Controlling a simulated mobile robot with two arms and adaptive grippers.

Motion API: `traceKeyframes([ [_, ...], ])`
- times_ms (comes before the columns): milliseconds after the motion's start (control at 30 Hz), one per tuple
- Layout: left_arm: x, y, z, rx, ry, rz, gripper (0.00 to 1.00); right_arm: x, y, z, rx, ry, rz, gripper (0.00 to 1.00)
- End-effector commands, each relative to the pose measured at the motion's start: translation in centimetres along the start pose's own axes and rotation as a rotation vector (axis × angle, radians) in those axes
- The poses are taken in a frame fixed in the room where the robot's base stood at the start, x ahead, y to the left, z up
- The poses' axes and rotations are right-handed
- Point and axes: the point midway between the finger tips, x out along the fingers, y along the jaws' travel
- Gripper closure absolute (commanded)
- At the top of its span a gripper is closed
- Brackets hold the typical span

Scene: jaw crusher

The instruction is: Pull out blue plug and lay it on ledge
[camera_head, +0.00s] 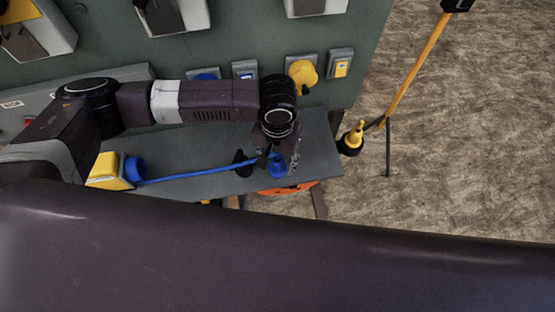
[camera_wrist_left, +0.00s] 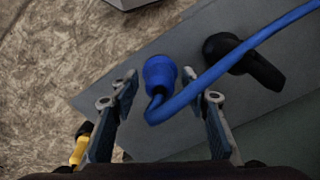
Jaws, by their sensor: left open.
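The blue plug (camera_head: 277,168) is on the grey ledge (camera_head: 322,160) near its right end, with its blue cable (camera_head: 200,174) running left. In the left wrist view the plug (camera_wrist_left: 160,72) shows a round blue end, and the cable curves away to the upper right. My left gripper (camera_head: 278,150) is open right over the plug. In the wrist view its fingers (camera_wrist_left: 160,88) are on either side of the plug and cable, with gaps visible. Whether the plug touches the ledge surface is hard to tell. My right gripper is in neither view.
A black knob or handle (camera_wrist_left: 244,62) is close beside the cable. A yellow box with a blue socket (camera_head: 110,171) is at the ledge's left. A yellow plug (camera_head: 302,74) and covered sockets (camera_head: 341,63) are on the green panel. A yellow-black post (camera_head: 418,62) stands at right.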

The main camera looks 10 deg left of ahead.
Motion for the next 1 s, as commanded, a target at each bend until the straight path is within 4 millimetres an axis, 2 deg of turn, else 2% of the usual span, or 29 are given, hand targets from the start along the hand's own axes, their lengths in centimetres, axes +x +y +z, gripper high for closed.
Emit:
traceKeyframes([
  [167,-0.4,0.0,-0.1,0.0,0.001,0.0,0.58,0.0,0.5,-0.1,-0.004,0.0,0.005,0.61],
  [267,-1.7,0.0,-0.1,0.0,0.003,0.001,0.58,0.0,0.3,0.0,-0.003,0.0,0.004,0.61],
  [600,-8.7,0.0,-0.1,0.001,0.004,0.002,0.58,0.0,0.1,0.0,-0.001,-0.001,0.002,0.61],
  [700,-10.3,0.0,-0.1,0.0,0.002,0.001,0.58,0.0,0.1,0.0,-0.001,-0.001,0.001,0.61],
  [833,-11.6,0.0,-0.1,0.0,0.002,0.0,0.58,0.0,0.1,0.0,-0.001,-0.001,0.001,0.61],
  [1000,-12.0,0.0,0.0,0.0,-0.001,0.0,0.58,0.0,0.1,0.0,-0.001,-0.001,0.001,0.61],
])
